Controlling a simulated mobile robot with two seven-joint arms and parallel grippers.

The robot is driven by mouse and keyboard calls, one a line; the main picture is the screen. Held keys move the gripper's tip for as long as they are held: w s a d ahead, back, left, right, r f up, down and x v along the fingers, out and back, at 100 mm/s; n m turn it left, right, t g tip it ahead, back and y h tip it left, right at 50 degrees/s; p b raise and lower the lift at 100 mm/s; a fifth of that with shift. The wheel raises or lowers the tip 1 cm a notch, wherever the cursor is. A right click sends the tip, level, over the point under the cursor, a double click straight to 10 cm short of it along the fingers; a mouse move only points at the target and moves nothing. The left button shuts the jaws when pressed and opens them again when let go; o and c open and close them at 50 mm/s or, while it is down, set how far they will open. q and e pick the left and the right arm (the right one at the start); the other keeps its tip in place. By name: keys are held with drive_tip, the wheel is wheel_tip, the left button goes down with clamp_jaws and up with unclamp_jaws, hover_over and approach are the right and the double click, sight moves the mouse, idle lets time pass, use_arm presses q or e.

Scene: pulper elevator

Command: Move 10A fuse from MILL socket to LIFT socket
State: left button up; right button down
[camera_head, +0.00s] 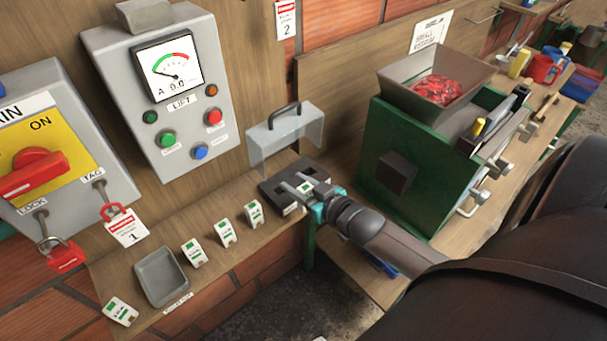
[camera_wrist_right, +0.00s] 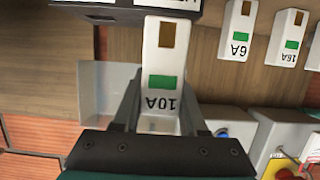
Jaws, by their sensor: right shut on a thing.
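My right gripper (camera_head: 305,188) is over the black socket block (camera_head: 273,192) on the wooden shelf. In the right wrist view, the gripper (camera_wrist_right: 160,120) is shut on the white 10A fuse (camera_wrist_right: 160,60), which has a green band and a brown patch. The fuse's far end overlaps the edge of the black block (camera_wrist_right: 105,13). I cannot tell whether it is seated in a socket or just above it. The block's lettering is cut off, so MILL and LIFT cannot be told apart. My left gripper is not in view.
A clear cover (camera_head: 284,138) with a dark handle stands behind the block. Several spare fuses (camera_head: 225,233) and a grey tray (camera_head: 160,277) line the shelf to the left. The LIFT panel (camera_head: 172,95) is above; a green machine (camera_head: 398,165) stands close on the right.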

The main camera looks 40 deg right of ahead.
drive_tip(key=b, duration=0.3)
hover_over(276, 183)
drive_tip(key=shift+f, duration=0.3)
drive_tip(key=shift+w, duration=0.1)
drive_tip(key=shift+w+a+f, duration=0.1)
drive_tip(key=shift+f, duration=0.1)
drive_tip(key=shift+p, duration=0.4)
idle(0.5)
drive_tip(key=shift+f+b, duration=1.25)
drive_tip(key=shift+f, duration=0.9)
idle(2.4)
idle(0.3)
drive_tip(key=shift+c, duration=1.8)
unclamp_jaws()
